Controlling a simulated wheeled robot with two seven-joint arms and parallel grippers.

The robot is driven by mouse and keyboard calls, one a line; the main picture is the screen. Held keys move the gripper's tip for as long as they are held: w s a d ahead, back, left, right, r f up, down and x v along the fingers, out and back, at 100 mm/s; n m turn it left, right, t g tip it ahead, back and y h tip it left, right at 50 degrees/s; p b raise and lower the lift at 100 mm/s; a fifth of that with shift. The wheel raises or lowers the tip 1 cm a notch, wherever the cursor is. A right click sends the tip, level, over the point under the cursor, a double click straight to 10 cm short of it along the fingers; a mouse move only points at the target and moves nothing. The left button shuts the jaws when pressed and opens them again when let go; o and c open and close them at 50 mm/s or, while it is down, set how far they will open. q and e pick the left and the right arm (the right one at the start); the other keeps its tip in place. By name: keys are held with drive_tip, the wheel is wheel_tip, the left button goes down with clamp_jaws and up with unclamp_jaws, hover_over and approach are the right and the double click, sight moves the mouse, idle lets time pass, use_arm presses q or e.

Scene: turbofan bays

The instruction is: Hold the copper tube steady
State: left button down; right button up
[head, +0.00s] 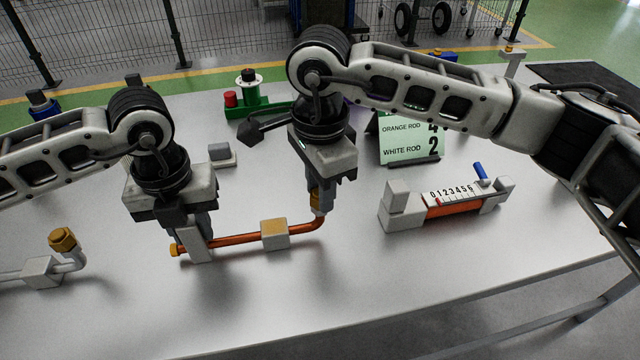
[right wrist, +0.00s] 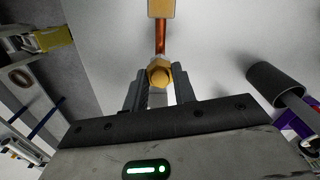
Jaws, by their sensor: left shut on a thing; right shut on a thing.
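The copper tube (head: 240,238) runs nearly level across the middle of the white table in the head view, with a block with a tan top (head: 274,234) around its middle. Its right end bends upward to a brass nut (head: 318,200); its left end has a brass fitting (head: 176,250). My left gripper (head: 199,250) is shut on the tube near its left end. My right gripper (head: 317,203) is shut at the upturned right end, by the nut. In the right wrist view, the brass nut (right wrist: 159,72) sits between the fingers and the copper tube (right wrist: 160,38) extends beyond.
A gauge with numbers and an orange rod (head: 455,208) stands to the right. A sign (head: 410,145) reads ORANGE ROD and WHITE ROD 2. A pale tube with a brass cap (head: 64,240) lies at left. A green fixture (head: 262,108) stands behind. The front table area is clear.

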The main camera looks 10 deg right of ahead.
use_arm(q)
drive_tip(key=shift+f, duration=0.1)
use_arm(e)
drive_tip(key=m, duration=0.7)
drive_tip(key=shift+r, duration=0.1)
drive_tip(key=m, duration=0.4)
use_arm(q)
drive_tip(key=shift+a, duration=0.1)
use_arm(e)
drive_tip(key=m, duration=0.3)
drive_tip(key=shift+m, duration=0.3)
drive_tip(key=m, duration=0.5)
drive_tip(key=shift+m, duration=0.3)
drive_tip(key=m, duration=0.4)
drive_tip(key=shift+m, duration=0.4)
use_arm(q)
drive_tip(key=shift+s, duration=0.1)
use_arm(e)
drive_tip(key=o, duration=1)
